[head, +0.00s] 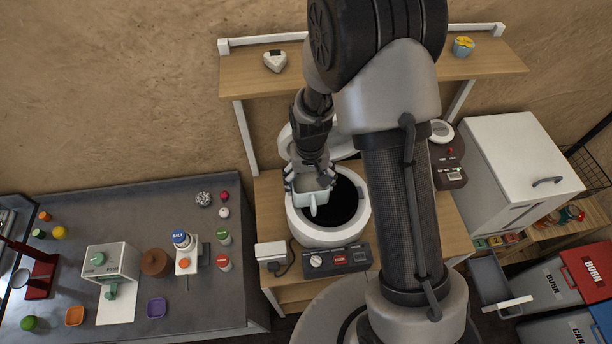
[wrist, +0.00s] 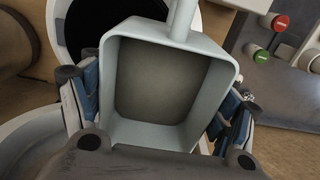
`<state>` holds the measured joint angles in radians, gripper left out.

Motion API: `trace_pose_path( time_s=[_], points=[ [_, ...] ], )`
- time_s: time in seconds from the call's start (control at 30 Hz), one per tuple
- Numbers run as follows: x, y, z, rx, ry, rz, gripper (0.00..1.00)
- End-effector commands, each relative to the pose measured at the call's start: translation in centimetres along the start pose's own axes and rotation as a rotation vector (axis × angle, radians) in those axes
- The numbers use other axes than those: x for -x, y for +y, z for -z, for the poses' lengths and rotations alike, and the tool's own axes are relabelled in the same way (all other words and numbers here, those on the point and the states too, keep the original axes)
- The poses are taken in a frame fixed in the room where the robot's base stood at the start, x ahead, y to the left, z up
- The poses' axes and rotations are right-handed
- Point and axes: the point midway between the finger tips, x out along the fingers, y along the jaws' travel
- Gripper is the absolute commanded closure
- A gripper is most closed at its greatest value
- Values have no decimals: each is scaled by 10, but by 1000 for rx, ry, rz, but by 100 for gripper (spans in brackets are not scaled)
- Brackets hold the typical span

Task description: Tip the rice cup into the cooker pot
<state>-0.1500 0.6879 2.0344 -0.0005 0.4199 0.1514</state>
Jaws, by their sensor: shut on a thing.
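The rice cup (head: 313,191) is a pale grey-green square cup with a handle. My gripper (head: 308,183) is shut on it, with blue-padded fingers on two opposite sides in the wrist view (wrist: 160,105). The cup (wrist: 118,110) shows its open mouth to the wrist camera; its inside looks dull grey-brown, and I cannot tell whether rice is in it. The cooker (head: 318,235) is white and round with its lid raised behind. Its dark pot (head: 346,203) is open. The cup is over the left part of the pot; its exact height and tilt are unclear.
My arm covers the area right of the cooker. A control panel (head: 338,259) sits at the cooker's front. A shelf (head: 400,62) with a rice ball (head: 275,61) and a small cup (head: 463,46) is behind. A grey counter (head: 205,308) with jars stands left.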

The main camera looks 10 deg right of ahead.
Motion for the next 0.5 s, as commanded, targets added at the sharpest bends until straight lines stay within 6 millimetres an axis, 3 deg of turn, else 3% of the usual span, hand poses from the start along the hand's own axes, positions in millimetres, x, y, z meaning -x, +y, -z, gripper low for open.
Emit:
trace_pose_path(
  time_s=[0.5],
  points=[
    [-36, 0, 1, 1, 1, -1, 58]
  ],
)
